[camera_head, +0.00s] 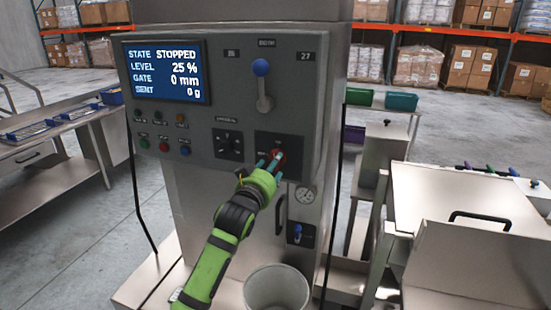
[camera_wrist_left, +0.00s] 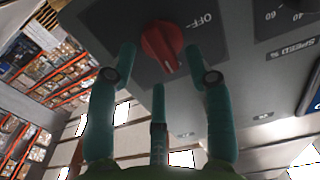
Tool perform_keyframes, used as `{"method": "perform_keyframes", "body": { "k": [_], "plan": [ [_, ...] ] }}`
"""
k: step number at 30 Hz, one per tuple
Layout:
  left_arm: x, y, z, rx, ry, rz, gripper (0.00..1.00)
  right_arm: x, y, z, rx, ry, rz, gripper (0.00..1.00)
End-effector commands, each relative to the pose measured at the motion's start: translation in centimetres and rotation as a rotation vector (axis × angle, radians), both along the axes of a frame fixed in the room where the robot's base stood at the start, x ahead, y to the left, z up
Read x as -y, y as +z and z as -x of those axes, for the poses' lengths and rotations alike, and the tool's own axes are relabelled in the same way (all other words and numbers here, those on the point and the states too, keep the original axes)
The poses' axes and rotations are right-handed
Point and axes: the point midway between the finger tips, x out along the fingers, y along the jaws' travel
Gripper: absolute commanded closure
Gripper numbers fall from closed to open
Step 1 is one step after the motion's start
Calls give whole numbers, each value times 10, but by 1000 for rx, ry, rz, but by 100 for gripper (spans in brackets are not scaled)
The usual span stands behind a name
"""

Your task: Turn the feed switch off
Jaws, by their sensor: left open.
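The feed switch, a red rotary knob (camera_head: 279,154), sits on the lower right of the grey control panel (camera_head: 225,80). In the left wrist view the knob (camera_wrist_left: 160,44) has a white mark pointing down, away from the "OFF" label (camera_wrist_left: 201,22) at its upper right. My left gripper (camera_head: 270,160) is in front of the knob. In the wrist view its teal fingers (camera_wrist_left: 160,62) are open, one to each side of the knob and a third below. The side fingers appear apart from the knob; contact cannot be confirmed. My right gripper is not visible.
The panel screen (camera_head: 168,72) reads STOPPED, level 25 %, gate 0 mm, sent 0 g. A blue-knobbed lever (camera_head: 262,80) is above the switch, and a black speed dial (camera_head: 229,144) is left of it.

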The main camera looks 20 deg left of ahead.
Motion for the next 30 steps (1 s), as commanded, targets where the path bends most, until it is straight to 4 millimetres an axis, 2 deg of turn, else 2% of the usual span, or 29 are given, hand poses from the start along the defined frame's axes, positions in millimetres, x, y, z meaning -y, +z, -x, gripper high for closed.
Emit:
{"method": "perform_keyframes", "body": {
  "k": [3,9,19,20,21,23,24,30],
  "plan": [
    [1,2,-14,-2,-1,1,48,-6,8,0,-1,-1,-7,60],
    [2,1,-27,-1,-2,1,48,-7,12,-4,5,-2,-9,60],
    [2,-1,-29,0,-2,0,48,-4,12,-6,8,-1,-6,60],
    [2,-1,-29,0,-2,0,56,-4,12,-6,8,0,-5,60],
    [2,-1,-29,0,-1,0,72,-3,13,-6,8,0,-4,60],
    [2,-1,-29,-1,-1,0,96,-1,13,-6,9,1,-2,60],
    [2,-1,-29,-1,-1,0,100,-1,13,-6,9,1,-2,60],
    [2,-1,-29,-1,-1,2,100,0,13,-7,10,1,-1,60]
  ]
}}
